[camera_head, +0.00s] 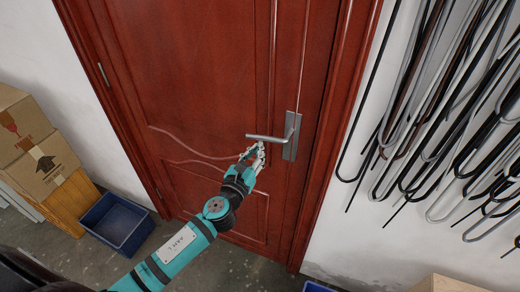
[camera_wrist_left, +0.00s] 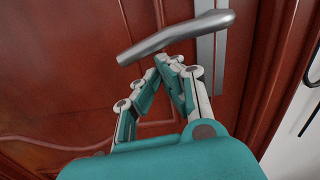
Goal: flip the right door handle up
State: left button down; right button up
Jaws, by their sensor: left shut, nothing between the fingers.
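The silver lever handle (camera_head: 270,138) sticks out to the left from its metal plate (camera_head: 291,136) on the right side of the red door (camera_head: 215,60). The lever looks roughly level in the head view. My left gripper (camera_head: 260,148) is shut and empty, with its fingertips just below the lever. In the left wrist view the lever (camera_wrist_left: 178,36) crosses above the closed fingertips (camera_wrist_left: 168,60). They are very close to its underside; I cannot tell whether they touch. My right gripper is not in view.
Bent rods or cables (camera_head: 430,110) hang on the white wall at the right. A box edge (camera_head: 445,284) shows at the bottom right.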

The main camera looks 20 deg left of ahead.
pick_arm(q)
jog(key=shift+a+r+m+p, duration=0.3)
jog(key=shift+r+m+p, duration=0.35)
jog(key=shift+m, duration=0.15)
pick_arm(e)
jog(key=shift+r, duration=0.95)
pick_arm(q)
jog(key=shift+f, duration=0.1)
